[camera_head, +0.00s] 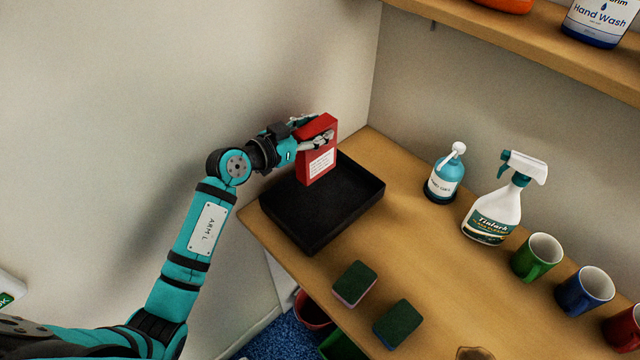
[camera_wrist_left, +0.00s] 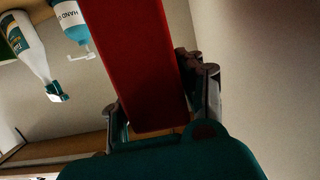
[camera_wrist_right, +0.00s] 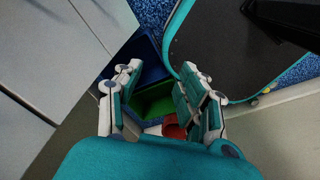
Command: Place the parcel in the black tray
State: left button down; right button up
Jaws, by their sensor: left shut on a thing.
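The parcel (camera_head: 318,163) is a red box with a white label. It is upright over the back part of the black tray (camera_head: 345,215), on the left end of the wooden table. I cannot tell whether its bottom touches the tray floor. My left gripper (camera_head: 316,138) is shut on the upper part of the parcel. In the left wrist view the red parcel (camera_wrist_left: 150,65) is between the two fingers. My right gripper (camera_wrist_right: 165,95) is in the right wrist view only, with its fingers apart and nothing between them, pointing down at the floor.
Two green-topped sponges (camera_head: 398,323) lie in front of the tray. A pump bottle (camera_head: 443,183), a spray bottle (camera_head: 492,215) and several mugs (camera_head: 538,257) stand to the right. A shelf (camera_head: 540,45) is above. Green (camera_wrist_right: 155,98) and red bins are on the floor.

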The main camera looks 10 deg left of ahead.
aim_at(314, 160)
pick_arm(q)
jog(key=f, duration=0.5)
jog(key=shift+a+f+b, duration=0.1)
jog(key=shift+a+b, duration=0.1)
jog(key=shift+b, duration=0.1)
notch_tip(314, 160, down, 4)
jog(key=shift+r+b, duration=0.15)
jog(key=shift+b, duration=0.4)
jog(key=c, duration=0.8)
grip_release()
jog(key=v, duration=1)
jog(key=shift+s+a, duration=0.1)
jog(key=shift+s, duration=0.25)
jog(key=shift+s+a+r, duration=0.25)
jog(key=shift+s+a, duration=0.15)
jog(key=shift+s, duration=0.15)
